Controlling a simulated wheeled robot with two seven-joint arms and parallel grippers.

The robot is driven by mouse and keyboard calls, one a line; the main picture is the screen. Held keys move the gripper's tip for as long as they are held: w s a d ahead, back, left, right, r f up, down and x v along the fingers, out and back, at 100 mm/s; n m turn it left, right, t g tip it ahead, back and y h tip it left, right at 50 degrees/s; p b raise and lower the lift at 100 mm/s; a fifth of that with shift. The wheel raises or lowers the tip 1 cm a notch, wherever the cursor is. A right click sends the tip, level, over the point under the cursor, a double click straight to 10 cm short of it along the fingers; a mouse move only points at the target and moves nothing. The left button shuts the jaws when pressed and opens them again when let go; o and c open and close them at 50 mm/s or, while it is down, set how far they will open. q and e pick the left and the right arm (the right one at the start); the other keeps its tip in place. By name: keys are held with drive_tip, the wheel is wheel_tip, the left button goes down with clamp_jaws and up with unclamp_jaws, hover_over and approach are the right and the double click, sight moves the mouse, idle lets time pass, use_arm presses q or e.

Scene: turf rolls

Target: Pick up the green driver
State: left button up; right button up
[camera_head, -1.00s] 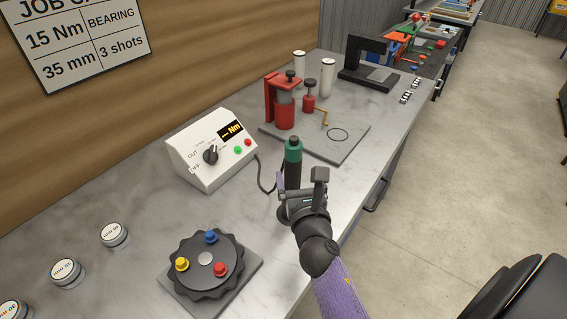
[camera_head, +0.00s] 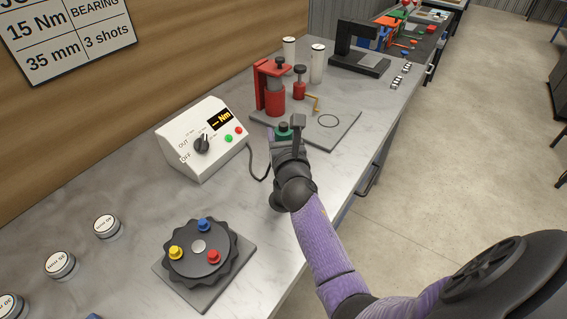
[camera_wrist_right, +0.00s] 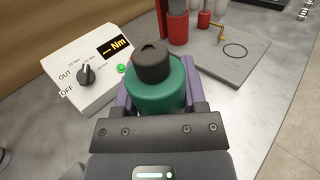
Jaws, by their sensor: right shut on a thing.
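The green driver (camera_head: 283,130) has a green body and a black top and stands upright on the bench, mostly hidden behind my right gripper in the head view. In the right wrist view the green driver (camera_wrist_right: 158,88) sits between the two purple-sided fingers. My right gripper (camera_head: 284,137) is shut on it; in the right wrist view the jaws (camera_wrist_right: 158,100) lie on both sides of its body. The driver's lower end is hidden, so I cannot tell if it touches the bench. My left gripper is not in view.
A white control box (camera_head: 204,140) with a cable stands left of the driver. A red press (camera_head: 272,88) on a grey plate (camera_head: 335,130) is behind it. A black indexing dial (camera_head: 200,255) with coloured knobs is in front. Several round tins line the left.

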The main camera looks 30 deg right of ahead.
clamp_jaws()
wheel_tip(320, 180, up, 19)
drive_tip(key=p, duration=1.5)
drive_tip(key=shift+p, duration=0.35)
